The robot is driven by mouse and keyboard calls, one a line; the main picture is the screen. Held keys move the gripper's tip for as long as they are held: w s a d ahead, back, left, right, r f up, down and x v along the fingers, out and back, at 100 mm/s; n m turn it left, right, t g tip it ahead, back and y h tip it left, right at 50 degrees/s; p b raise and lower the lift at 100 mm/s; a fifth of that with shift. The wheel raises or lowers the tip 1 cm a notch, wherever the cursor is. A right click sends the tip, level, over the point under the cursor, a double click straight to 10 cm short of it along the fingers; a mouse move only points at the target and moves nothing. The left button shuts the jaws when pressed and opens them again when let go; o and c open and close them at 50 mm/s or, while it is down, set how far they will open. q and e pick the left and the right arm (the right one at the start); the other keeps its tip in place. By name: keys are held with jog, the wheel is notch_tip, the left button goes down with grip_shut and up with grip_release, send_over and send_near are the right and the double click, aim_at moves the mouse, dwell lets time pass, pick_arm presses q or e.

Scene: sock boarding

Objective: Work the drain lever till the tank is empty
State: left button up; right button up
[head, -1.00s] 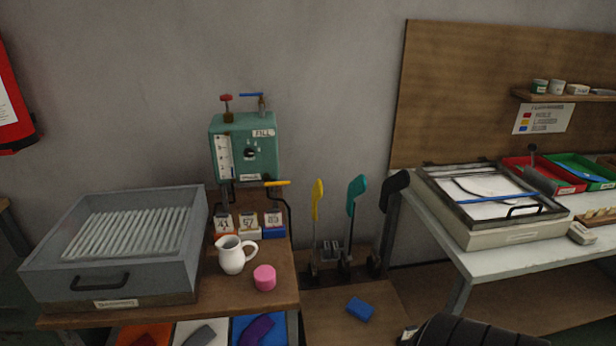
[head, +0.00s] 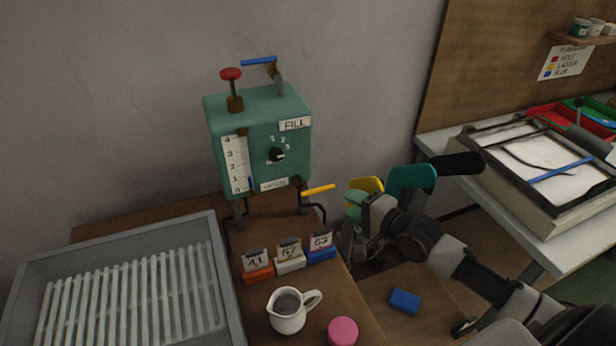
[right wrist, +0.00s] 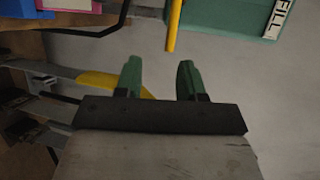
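The green tank (head: 258,150) stands at the back of the wooden bench, with a white 0-4 level scale (head: 236,165) on its front. A small blue mark shows by the scale's low end. A yellow-handled lever (head: 318,190) sticks out to the right from the tank's lower right; I take it for the drain lever. It also shows in the right wrist view (right wrist: 174,28), beyond my fingertips. My right gripper (head: 356,204) is right of the lever, apart from it. Its green fingers (right wrist: 158,78) are spread with nothing between them. My left gripper is out of view.
A white jug (head: 288,316), a pink tub (head: 342,331) and numbered card blocks (head: 289,260) stand in front of the tank. A grey ribbed tray (head: 225,275) fills the left. Yellow, teal (head: 412,178) and black tall levers stand close behind my right gripper.

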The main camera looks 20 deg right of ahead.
aim_at(328, 189)
jog(key=shift+w+a+r, duration=0.3)
jog(key=shift+w+a, duration=0.05)
jog(key=shift+w, duration=0.25)
jog(key=shift+w+a+r, duration=0.25)
jog(key=shift+w+a, duration=0.05)
jog(key=shift+w, duration=0.25)
jog(key=x, duration=0.6)
jog(key=shift+w+a+f, duration=0.1)
jog(key=shift+w+a, duration=0.1)
jog(key=shift+w, duration=0.15)
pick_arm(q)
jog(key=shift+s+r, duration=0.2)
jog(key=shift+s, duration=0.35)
pick_arm(e)
jog(key=shift+w+a+f, duration=0.15)
jog(key=shift+w, duration=0.25)
jog(key=shift+c, duration=1.1)
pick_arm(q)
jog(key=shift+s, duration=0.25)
pick_arm(e)
grip_shut()
